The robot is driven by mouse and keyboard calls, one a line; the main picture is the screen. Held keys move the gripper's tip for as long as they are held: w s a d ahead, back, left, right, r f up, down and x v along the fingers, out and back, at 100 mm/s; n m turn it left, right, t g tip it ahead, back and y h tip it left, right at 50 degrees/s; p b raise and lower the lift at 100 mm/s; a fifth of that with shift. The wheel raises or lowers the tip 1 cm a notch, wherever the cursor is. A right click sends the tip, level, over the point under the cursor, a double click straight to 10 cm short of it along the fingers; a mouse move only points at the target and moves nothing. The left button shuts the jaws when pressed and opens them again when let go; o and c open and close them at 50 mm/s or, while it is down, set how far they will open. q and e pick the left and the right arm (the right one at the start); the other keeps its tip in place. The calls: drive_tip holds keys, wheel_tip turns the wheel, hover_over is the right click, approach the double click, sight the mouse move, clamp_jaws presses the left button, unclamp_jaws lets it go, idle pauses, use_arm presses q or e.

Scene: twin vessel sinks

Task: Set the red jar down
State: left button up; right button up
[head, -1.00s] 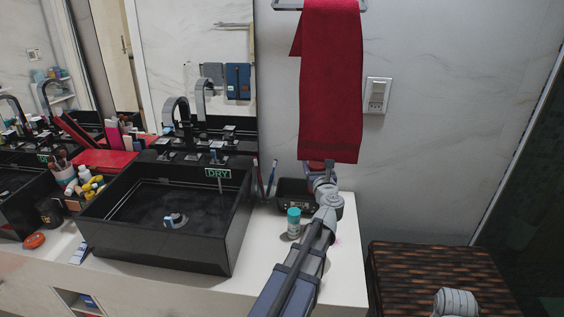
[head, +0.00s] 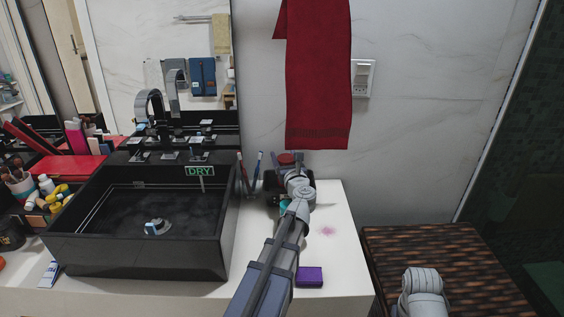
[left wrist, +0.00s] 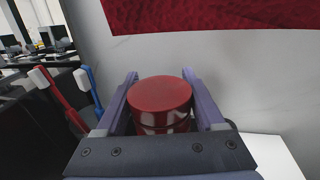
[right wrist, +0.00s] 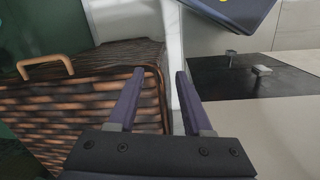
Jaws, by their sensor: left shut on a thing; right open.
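The red jar (head: 286,158) is at the end of my left arm in the head view, near the wall below the hanging towel. In the left wrist view the jar (left wrist: 160,97) stands upright between the fingers of my left gripper (left wrist: 159,74), which is shut on it. The jar's base is hidden, so I cannot tell whether it touches anything. My right gripper (right wrist: 161,74) is open and empty, near the woven hamper.
A black tray (head: 271,181) lies mostly behind my left arm. A teal-capped bottle (head: 284,207) is partly hidden by it. Toothbrushes (head: 250,176), the black sink (head: 140,255) marked DRY and a purple block (head: 309,276) are nearby.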

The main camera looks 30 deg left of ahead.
use_arm(q)
drive_tip(key=shift+d+r, duration=0.1)
drive_tip(key=shift+r, duration=0.05)
drive_tip(key=shift+f+b, duration=0.6)
drive_tip(key=shift+f, duration=0.05)
drive_tip(key=o, duration=1.5)
drive_tip(key=shift+r, duration=0.15)
drive_tip(key=shift+r+p, duration=0.25)
drive_tip(key=shift+p, duration=0.15)
drive_tip(key=shift+r+p, duration=0.5)
drive_tip(key=v, duration=1.2)
drive_tip(key=shift+f, duration=0.2)
